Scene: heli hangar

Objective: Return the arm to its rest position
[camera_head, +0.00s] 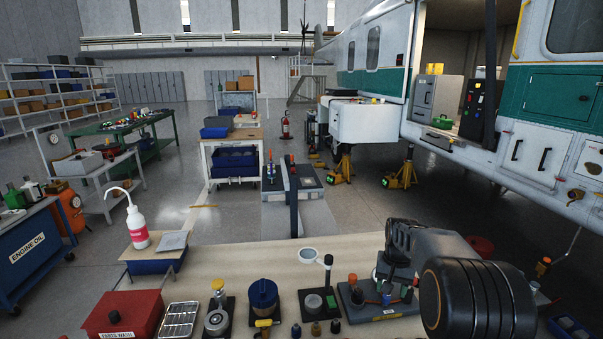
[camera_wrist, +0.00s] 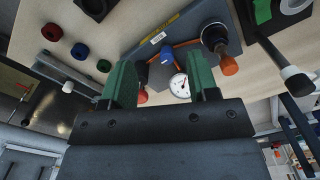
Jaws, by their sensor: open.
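My gripper (camera_wrist: 160,80) shows in the wrist view as two green fingers spread apart on a dark bar, with nothing held between them. Beyond the fingers is a grey fixture (camera_wrist: 205,30) with a blue knob, a white-faced gauge (camera_wrist: 179,85) and an orange knob (camera_wrist: 229,66). I cannot tell how far it is from the fingertips. In the head view my arm (camera_head: 440,250) reaches over the right side of the workbench (camera_head: 240,275), beside a grey block with small knobs (camera_head: 385,305).
A red parts-wash box (camera_head: 124,315), a metal tray (camera_head: 180,319) and a blue-capped canister (camera_head: 263,296) stand along the bench's near edge. A white bottle (camera_head: 137,228) stands at left. Red, blue and green rings (camera_wrist: 79,50) lie on the bench. A helicopter (camera_head: 470,110) fills the right.

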